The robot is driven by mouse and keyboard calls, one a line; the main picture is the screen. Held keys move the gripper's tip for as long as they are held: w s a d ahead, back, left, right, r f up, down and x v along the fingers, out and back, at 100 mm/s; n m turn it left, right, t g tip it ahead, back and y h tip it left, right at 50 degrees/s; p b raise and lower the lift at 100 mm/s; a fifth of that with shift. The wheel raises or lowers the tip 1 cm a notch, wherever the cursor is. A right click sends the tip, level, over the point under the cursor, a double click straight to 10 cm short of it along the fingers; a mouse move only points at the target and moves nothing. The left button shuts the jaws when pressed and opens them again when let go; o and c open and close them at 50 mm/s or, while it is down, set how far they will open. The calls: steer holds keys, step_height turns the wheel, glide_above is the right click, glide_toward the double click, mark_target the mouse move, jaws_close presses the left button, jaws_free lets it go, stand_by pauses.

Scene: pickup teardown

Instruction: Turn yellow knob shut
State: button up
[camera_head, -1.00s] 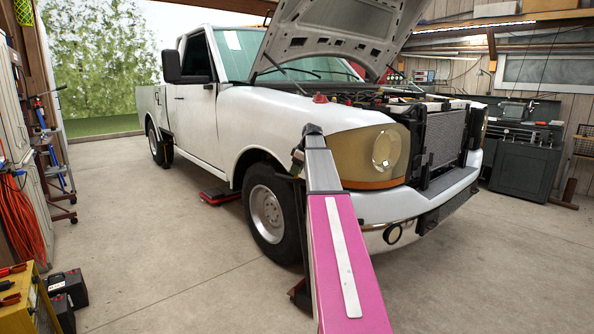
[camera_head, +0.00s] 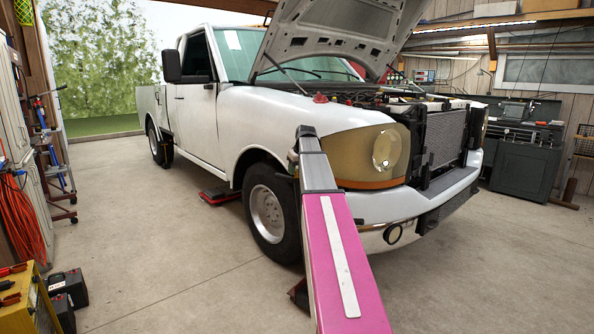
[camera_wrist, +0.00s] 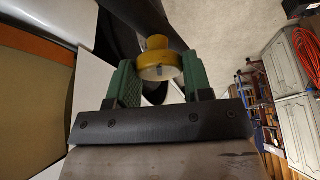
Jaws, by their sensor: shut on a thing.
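In the wrist view the yellow knob (camera_wrist: 158,60) is a round, stepped piece at the top middle. It lies between the two green fingers of my gripper (camera_wrist: 158,82), which are shut on its sides. The wheel and tyre area behind it is dark and partly hidden by the gripper. In the head view my pink and grey arm reaches up towards the truck's front wheel arch. The knob and fingertips cannot be made out there.
A white pickup truck (camera_head: 225,125) stands with its hood up, its front wheel (camera_head: 268,213) just left of my arm. A red floor piece (camera_head: 220,195) lies under the truck's side. A yellow cabinet (camera_head: 27,305) is at the lower left.

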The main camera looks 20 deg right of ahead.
steer(key=m+h, duration=0.2)
steer(key=m, duration=0.3)
steer(key=shift+a+m, duration=0.1)
steer(key=shift+m, duration=0.2)
steer(key=m+h, duration=0.1)
steer(key=m, duration=0.2)
steer(key=m+g+h, duration=0.1)
steer(key=m, duration=0.1)
steer(key=shift+m, duration=0.4)
steer(key=o, duration=0.9)
steer(key=shift+r, duration=0.1)
steer(key=v, duration=1)
steer(key=shift+a+r, duration=0.25)
steer(key=shift+r, duration=0.05)
